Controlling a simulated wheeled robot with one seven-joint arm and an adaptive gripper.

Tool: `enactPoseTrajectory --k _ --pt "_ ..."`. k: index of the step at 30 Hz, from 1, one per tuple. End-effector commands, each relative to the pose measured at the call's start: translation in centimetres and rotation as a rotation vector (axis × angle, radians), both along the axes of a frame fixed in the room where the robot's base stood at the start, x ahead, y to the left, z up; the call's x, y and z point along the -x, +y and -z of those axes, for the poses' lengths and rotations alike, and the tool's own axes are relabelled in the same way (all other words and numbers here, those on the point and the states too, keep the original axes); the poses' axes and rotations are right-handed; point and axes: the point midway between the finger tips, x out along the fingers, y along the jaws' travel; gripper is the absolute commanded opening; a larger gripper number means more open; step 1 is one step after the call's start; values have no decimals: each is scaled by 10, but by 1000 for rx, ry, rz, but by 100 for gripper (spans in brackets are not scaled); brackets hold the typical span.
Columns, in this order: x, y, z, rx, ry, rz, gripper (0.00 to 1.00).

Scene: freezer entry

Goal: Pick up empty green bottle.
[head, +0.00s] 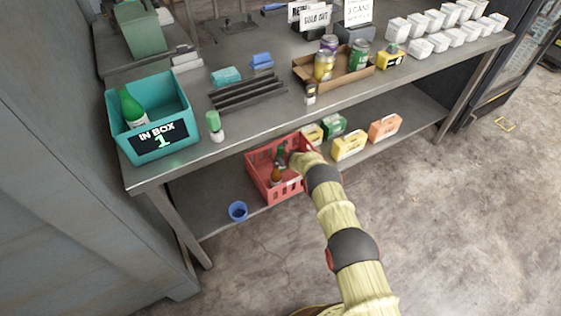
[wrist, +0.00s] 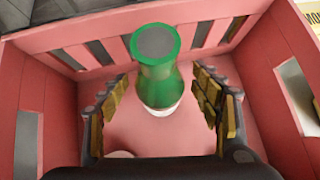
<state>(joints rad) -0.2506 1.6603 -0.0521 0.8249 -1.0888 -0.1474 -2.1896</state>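A green bottle (wrist: 158,80) with a grey top stands in the red crate (head: 262,155) on the lower shelf. In the wrist view it is between the two fingers of my gripper (wrist: 163,90), with a gap on each side. My gripper is open and reaches down inside the crate. In the head view the gripper is small and partly hidden by my wrist. A brown bottle (head: 276,176) is also in the crate. Another green bottle (head: 131,106) stands in the teal box (head: 180,98) marked "IN BOX 1" on the tabletop.
Yellow, green and orange cartons (head: 349,146) stand right of the crate on the lower shelf. A blue cup (head: 238,211) is at its front left. The metal tabletop (head: 240,148) overhangs the shelf. It bears a cardboard tray (head: 348,79) of cans and a green-capped bottle (head: 214,127).

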Motion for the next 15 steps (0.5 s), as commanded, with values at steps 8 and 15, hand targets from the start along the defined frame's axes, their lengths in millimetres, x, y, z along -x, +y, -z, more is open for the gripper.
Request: enactPoseTrajectory --k 8,15 --pt "0 0 0 0 0 0 49" --pt "0 0 0 0 0 0 35"
